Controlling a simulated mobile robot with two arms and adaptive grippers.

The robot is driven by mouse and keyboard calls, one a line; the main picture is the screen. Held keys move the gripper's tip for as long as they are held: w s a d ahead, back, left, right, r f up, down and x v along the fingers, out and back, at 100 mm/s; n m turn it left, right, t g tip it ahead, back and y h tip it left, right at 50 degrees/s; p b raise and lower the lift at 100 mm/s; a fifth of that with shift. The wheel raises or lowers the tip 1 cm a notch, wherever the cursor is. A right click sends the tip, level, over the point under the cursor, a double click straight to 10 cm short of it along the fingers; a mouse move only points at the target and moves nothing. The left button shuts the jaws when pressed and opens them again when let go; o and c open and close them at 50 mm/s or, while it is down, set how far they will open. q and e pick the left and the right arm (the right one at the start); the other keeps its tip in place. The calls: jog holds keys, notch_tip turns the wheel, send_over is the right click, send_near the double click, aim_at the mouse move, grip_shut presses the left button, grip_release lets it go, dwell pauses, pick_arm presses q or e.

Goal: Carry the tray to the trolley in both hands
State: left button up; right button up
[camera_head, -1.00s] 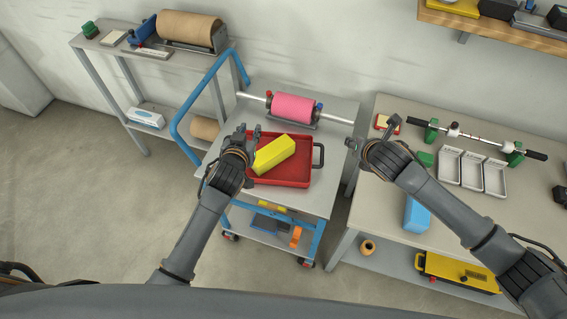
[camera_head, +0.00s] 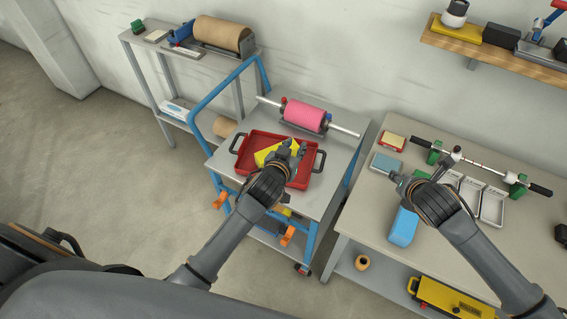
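The red tray (camera_head: 247,165) lies flat on the top of the trolley (camera_head: 322,205). Black handles show at its left and right ends. A yellow block (camera_head: 263,155) lies in the tray, partly hidden by my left gripper. My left gripper (camera_head: 290,150) is over the right half of the tray, with its fingers apart; whether it touches the block cannot be told. My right gripper (camera_head: 422,170) is wide open and empty, above the bench to the right, well away from the tray.
A pink roll (camera_head: 304,115) on a bar stands behind the tray on the trolley. The trolley has a blue push handle (camera_head: 205,103). The right bench (camera_head: 365,220) holds grey trays (camera_head: 470,193), a blue item (camera_head: 403,227) and a rod. A shelf with a brown roll (camera_head: 222,33) stands behind left.

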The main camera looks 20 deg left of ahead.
pick_arm(q)
jog(key=shift+a, duration=0.3)
pick_arm(e)
jog(key=a+v, duration=0.1)
jog(key=v, duration=0.9)
jog(key=shift+r, duration=0.2)
jog(key=shift+s, duration=0.15)
jog(key=shift+a, duration=0.1)
